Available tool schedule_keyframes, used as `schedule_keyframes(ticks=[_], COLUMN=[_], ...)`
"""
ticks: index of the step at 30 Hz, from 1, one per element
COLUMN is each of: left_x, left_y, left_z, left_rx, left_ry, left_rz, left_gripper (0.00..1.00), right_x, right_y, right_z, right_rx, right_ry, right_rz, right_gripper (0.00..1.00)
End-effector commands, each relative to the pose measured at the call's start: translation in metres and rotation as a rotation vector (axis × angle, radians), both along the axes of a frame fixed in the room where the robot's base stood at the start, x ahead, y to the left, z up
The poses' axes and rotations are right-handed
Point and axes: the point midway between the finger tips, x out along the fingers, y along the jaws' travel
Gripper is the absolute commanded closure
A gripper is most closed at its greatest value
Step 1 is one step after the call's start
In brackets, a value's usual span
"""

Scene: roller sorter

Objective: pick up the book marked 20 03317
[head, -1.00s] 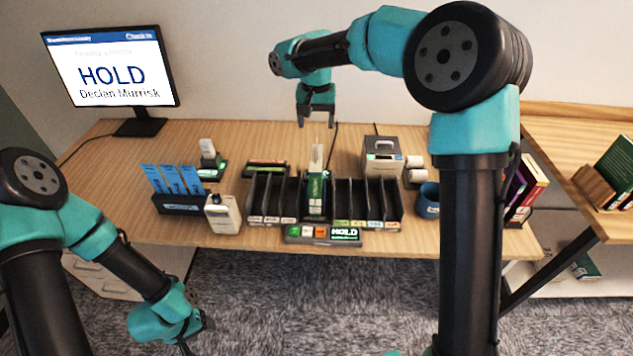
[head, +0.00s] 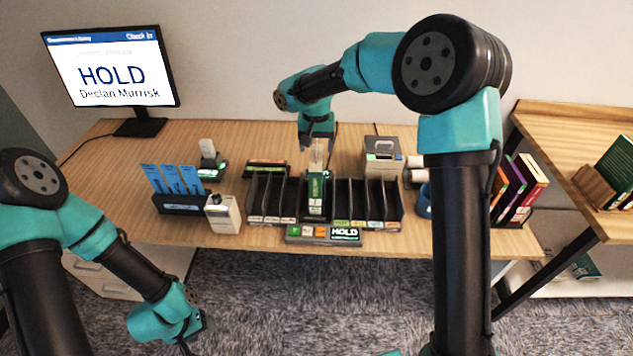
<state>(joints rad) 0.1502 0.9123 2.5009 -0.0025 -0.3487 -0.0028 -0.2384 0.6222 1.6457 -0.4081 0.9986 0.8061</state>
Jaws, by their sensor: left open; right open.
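A green book (head: 316,188) stands upright in the middle slot of the black roller sorter (head: 268,222), with a pale slip (head: 316,158) sticking up from it. Its spine label is too small to read, so I cannot tell whether it is the one marked 20 03317. My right gripper (head: 318,148) is open and points down just above this book, its fingers around the top of the slip or just in front of or behind it. My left gripper (head: 193,338) is open and low at the lower left, over the carpet and away from the desk objects.
The monitor (head: 112,68) reads HOLD, Declan Murrisk. A holder with blue cards (head: 180,203), a white device (head: 222,214) and a scanner on its stand (head: 208,158) are left of the sorter. A grey printer (head: 382,157) and blue mug (head: 424,201) are to its right. More books (head: 520,190) stand at far right.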

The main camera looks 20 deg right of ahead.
Motion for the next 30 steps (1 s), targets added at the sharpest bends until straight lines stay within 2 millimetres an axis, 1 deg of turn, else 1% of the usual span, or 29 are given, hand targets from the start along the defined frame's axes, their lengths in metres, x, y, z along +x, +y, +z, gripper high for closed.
schedule_keyframes(ticks=[1, 3, 6, 9, 30], left_x=[0.000, 0.000, 0.000, 0.000, 0.000], left_y=[0.000, 0.000, 0.000, 0.000, 0.000], left_z=[0.000, 0.000, 0.000, 0.000, 0.000], left_rx=[0.000, 0.000, 0.000, 0.000, 0.000], left_ry=[0.000, 0.000, 0.000, 0.000, 0.000], left_rz=[0.000, 0.000, 0.000, 0.000, 0.000], left_gripper=[0.46, 0.46, 0.46, 0.46, 0.46], right_x=[-0.001, -0.002, -0.002, -0.002, -0.002], right_y=[0.000, 0.000, 0.000, 0.000, 0.000], right_z=[-0.009, -0.019, -0.030, -0.035, -0.036], right_rx=[-0.002, 0.000, 0.000, 0.000, 0.000], right_ry=[0.005, 0.003, 0.003, 0.002, 0.001], right_rz=[0.001, -0.001, -0.002, -0.001, -0.001], right_gripper=[0.30, 0.30, 0.30, 0.30, 0.30])
